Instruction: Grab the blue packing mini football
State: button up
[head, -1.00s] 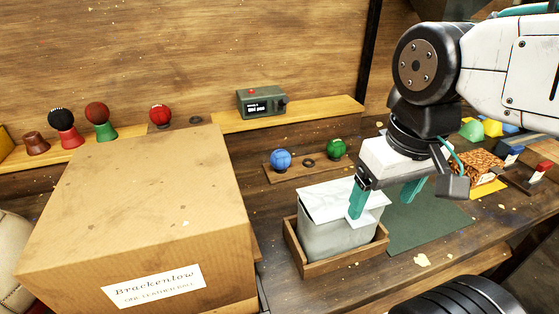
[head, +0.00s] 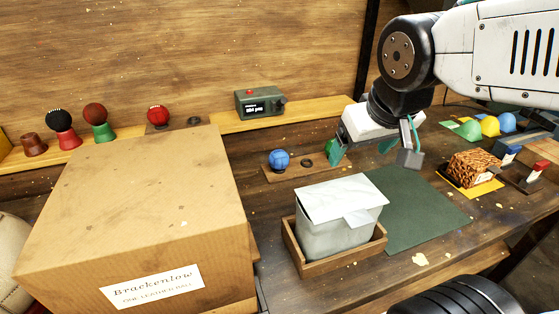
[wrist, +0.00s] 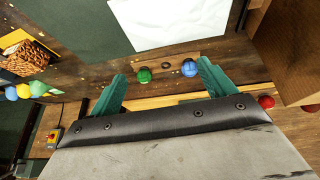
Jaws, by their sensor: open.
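The blue mini ball (head: 279,160) sits at the left end of a small wooden holder (head: 294,174) on the bench. It also shows in the wrist view (wrist: 190,68), near the right-hand fingertip. A green ball (head: 331,146) sits at the other end of the holder, partly hidden behind a finger in the head view. It is clear in the wrist view (wrist: 144,75). My gripper (head: 362,150) is open and empty, with teal fingers, to the right of the blue ball. In the wrist view, both balls show between its fingers (wrist: 161,72).
A large cardboard box (head: 140,200) fills the left. A wooden tray (head: 338,264) with a grey paper-covered container (head: 340,222) stands in front of the holder. A dark green mat (head: 420,215) lies clear on the right. A red ball (head: 158,115) sits on the back shelf.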

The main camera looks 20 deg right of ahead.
jog(key=w+d+f+n+t, duration=0.1)
jog(key=w+d+f+t, duration=0.2)
jog(key=w, duration=0.7)
jog(key=w+d+f+n+t, duration=0.1)
jog(key=w+d+f+t, duration=0.15)
jog(key=w, duration=0.75)
jog(key=n+y, duration=0.3)
jog(key=y, duration=0.6)
send_near(287, 160)
jog(key=w, duration=0.1)
jog(key=w+a+f, duration=0.1)
jog(key=w+f, duration=0.1)
jog(key=w, duration=0.1)
jog(key=shift+a+f, duration=0.2)
jog(key=shift+a, duration=0.1)
jog(key=shift+a+f, duration=0.15)
jog(key=shift+a, duration=0.05)
jog(key=shift+w+a+f, duration=0.15)
jog(key=shift+w+a, duration=0.1)
jog(key=x, duration=0.7)
jog(key=shift+s+a+r, duration=0.1)
jog(key=shift+a+r, duration=0.2)
jog(key=c, duration=1.1)
